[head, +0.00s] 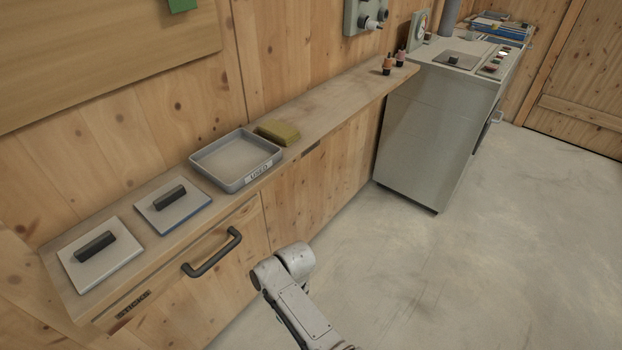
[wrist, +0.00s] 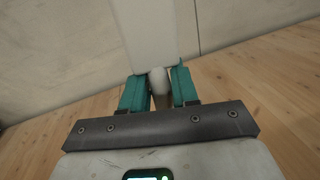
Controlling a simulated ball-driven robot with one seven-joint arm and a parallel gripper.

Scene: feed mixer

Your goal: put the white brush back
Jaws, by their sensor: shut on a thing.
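In the wrist view, my gripper (wrist: 158,88) has two teal fingers closed on the white brush (wrist: 158,78). A rounded pale end shows between the fingers, and a broad white part (wrist: 150,35) extends away above it. I cannot see the bristles clearly. The gripper and the brush are not visible in the head view, where only part of my arm shows at the bottom.
A wooden shelf (head: 325,112) holds a grey labelled tray (head: 233,182), a yellow-green block (head: 278,132), two flat plates with black grips (head: 75,262) (head: 192,212) and small bottles (head: 387,66). A black handle (head: 212,252) juts out below. A grey cabinet (head: 430,130) stands right; open floor lies before it.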

